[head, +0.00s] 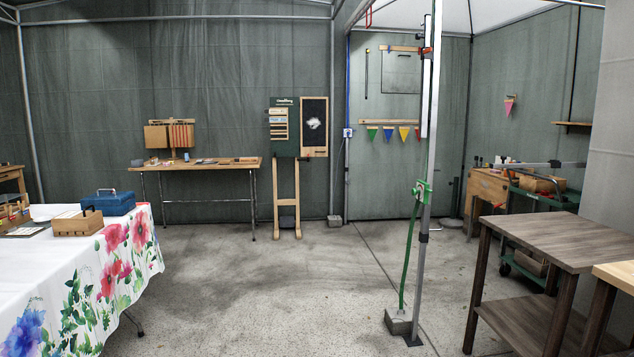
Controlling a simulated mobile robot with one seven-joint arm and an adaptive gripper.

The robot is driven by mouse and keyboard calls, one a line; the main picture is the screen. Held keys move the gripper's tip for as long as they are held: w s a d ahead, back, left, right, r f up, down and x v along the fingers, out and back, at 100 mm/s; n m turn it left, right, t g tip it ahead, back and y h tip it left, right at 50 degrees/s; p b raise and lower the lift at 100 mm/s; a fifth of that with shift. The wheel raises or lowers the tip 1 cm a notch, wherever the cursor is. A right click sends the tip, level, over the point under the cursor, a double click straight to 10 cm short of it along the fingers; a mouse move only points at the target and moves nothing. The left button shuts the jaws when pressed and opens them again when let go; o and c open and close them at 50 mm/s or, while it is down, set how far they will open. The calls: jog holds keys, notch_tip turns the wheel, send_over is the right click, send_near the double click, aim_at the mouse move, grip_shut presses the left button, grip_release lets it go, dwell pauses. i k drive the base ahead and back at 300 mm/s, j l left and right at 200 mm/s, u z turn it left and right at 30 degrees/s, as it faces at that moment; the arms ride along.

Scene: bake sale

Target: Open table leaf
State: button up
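No table leaf can be clearly made out, and I cannot tell which table has one. A dark wood table (555,241) with a lower shelf stands at the right. A lighter wooden top (618,273) is cut off by the right edge, close to the dark table. A long wooden table (205,165) on thin metal legs stands against the back wall. A table with a white floral cloth (85,285) stands at the left; the cloth hides its edges and most of its legs. My gripper is not in view.
A metal pole (430,170) with a green hose stands right of centre on a weighted foot (398,322). A wooden display stand (287,190) is at the back. A blue box (108,202) sits on the floral cloth. The middle floor (270,290) is clear.

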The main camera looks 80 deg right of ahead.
aim_at(494, 190)
jog(key=z, duration=3.7)
jog(key=i+j+u, duration=0.55)
jog(key=i, duration=0.25)
jog(key=i+j+u, duration=0.15)
jog(key=i+u, duration=0.15)
jog(key=i, duration=0.4)
jog(key=i+u, duration=0.25)
jog(key=i, duration=0.4)
jog(key=i+u, duration=0.15)
jog(key=i, duration=0.6)
jog(key=i+l+u, duration=0.15)
jog(key=i, duration=0.6)
jog(key=i+z, duration=0.15)
jog(key=i, duration=0.6)
jog(key=i+j+z, duration=0.1)
jog(key=i, duration=0.6)
jog(key=i+z, duration=0.4)
jog(key=i, duration=0.25)
jog(key=i+j+z, duration=0.2)
jog(key=i+z, duration=0.2)
jog(key=i, duration=0.25)
